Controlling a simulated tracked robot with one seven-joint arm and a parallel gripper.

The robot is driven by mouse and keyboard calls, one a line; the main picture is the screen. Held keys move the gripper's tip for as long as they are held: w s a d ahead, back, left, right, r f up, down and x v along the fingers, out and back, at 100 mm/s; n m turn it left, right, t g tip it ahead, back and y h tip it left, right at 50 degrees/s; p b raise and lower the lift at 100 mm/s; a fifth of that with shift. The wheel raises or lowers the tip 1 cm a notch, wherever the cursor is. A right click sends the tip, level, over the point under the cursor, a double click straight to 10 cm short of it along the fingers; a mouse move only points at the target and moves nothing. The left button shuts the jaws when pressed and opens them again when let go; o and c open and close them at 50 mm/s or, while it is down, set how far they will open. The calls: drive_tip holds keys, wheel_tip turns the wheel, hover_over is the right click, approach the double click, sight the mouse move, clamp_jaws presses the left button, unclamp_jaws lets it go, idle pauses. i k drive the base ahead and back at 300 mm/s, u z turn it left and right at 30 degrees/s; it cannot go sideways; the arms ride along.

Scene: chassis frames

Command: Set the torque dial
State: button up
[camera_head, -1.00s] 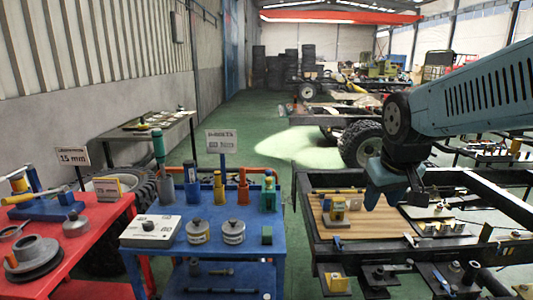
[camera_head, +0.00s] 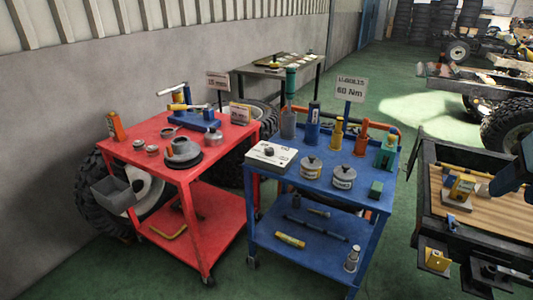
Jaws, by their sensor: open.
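A white box with a dark round knob (camera_head: 269,152) on top lies at the left front of the blue cart (camera_head: 325,186); it looks like the torque dial. The knob's setting is too small to read. A sign (camera_head: 350,89) behind that cart reads "60 Nm" under a blurred top line. Only the blue-grey edge of my gripper (camera_head: 508,180) shows at the far right, above the chassis frame and well apart from the box. It is open. Most of it is cut off by the picture's edge.
The dark chassis frame (camera_head: 428,190) stands right. Green floor separates it from the blue cart.

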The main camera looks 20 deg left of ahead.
sight(269, 151)
drive_tip(key=u, duration=1.25)
drive_tip(key=k, duration=0.45)
drive_tip(key=u, duration=0.2)
drive_tip(key=i, duration=1.7)
drive_tip(key=z, duration=0.5)
